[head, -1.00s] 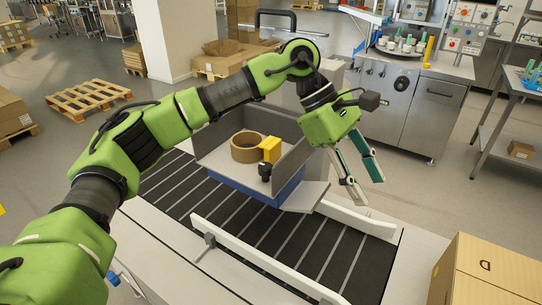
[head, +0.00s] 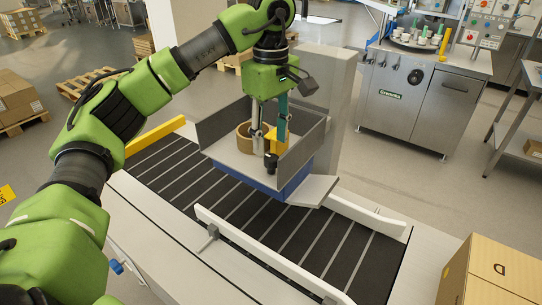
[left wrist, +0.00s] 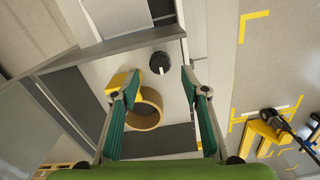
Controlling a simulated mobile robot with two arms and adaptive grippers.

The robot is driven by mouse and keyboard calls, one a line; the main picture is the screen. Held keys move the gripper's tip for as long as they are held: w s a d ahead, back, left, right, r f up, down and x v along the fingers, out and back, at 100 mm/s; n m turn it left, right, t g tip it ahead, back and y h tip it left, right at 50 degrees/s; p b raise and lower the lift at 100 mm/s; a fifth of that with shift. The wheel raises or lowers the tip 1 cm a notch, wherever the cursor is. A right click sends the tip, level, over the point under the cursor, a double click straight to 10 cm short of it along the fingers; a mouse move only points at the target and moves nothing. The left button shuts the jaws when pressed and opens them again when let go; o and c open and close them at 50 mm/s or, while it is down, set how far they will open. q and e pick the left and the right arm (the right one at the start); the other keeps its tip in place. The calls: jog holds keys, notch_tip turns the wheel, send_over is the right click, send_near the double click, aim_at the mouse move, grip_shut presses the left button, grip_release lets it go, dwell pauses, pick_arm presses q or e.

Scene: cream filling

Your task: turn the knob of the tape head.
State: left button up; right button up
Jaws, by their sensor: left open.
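The tape head is a grey open box (head: 310,140) on a blue base (head: 262,185) above the conveyor. In it are a tan tape roll (head: 243,138), a yellow block (head: 280,146) and a small black knob (head: 270,163). In the left wrist view the knob (left wrist: 160,63) is round with a white mark, and the tape roll (left wrist: 145,108) lies below it. My left gripper (head: 268,143) points down into the box, open. In the left wrist view the knob lies roughly between and just beyond the fingertips (left wrist: 160,75); contact cannot be told. My right gripper is not seen.
The box walls stand close around the fingers. The dark conveyor (head: 300,235) has white guide rails (head: 265,255). A cardboard box (head: 495,270) stands at the lower right, and a steel machine cabinet (head: 405,105) stands behind.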

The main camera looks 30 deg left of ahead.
aim_at(271, 157)
pick_arm(q)
jog(key=shift+f+p, duration=0.35)
jog(key=shift+f, duration=2.05)
jog(key=c, duration=1.1)
